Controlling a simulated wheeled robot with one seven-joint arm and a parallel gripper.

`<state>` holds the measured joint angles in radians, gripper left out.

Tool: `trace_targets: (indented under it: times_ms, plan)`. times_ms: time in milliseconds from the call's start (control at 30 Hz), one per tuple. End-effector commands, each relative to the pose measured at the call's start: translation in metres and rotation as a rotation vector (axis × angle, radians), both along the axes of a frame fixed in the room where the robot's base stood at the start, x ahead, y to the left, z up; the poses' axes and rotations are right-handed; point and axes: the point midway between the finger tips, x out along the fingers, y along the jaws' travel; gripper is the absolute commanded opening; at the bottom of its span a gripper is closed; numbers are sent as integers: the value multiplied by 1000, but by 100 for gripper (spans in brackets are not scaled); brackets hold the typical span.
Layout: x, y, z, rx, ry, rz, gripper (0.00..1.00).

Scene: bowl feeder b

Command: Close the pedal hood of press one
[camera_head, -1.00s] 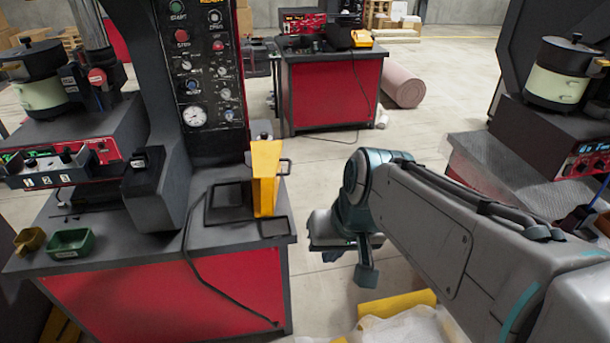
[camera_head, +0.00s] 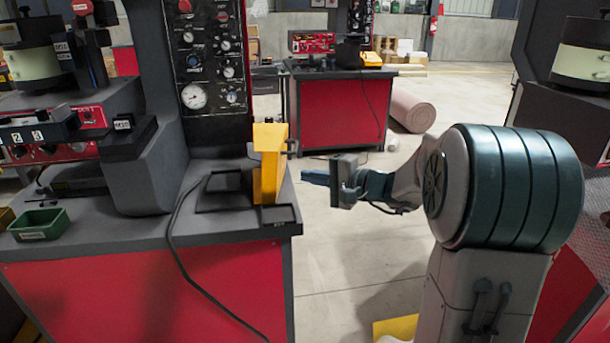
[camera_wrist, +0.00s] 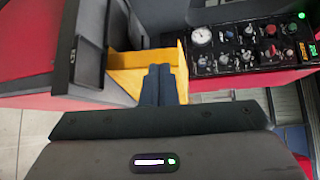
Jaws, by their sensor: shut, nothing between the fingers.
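The yellow pedal hood (camera_head: 269,162) stands upright on the near press bench (camera_head: 215,228), at its right end. In the wrist view the hood (camera_wrist: 132,80) shows as a yellow panel with an edge running beside my fingers. My gripper (camera_head: 306,177) is shut and empty. It points left at the hood from the right, with a gap between them in the head view. In the wrist view my fingertips (camera_wrist: 158,72) overlap the hood; whether they touch it I cannot tell. The pedal itself is hidden.
A black cable (camera_head: 185,235) hangs over the bench front. The press column with its control panel (camera_head: 206,70) rises behind the hood. A green tray (camera_head: 40,224) lies on the left. A second red bench (camera_head: 338,108) stands behind. Open floor lies right of the bench.

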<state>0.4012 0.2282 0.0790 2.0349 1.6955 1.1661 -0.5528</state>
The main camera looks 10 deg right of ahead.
Motion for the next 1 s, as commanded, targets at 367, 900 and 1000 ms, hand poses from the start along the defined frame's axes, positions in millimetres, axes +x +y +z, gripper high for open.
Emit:
trace_targets:
  times_ms: [367,900,1000]
  plan:
    - [71,-95,-60,254,-142,-291,0]
    - [137,-69,-50,276,-160,-319,0]
    - [155,-58,-46,277,-160,-319,0]
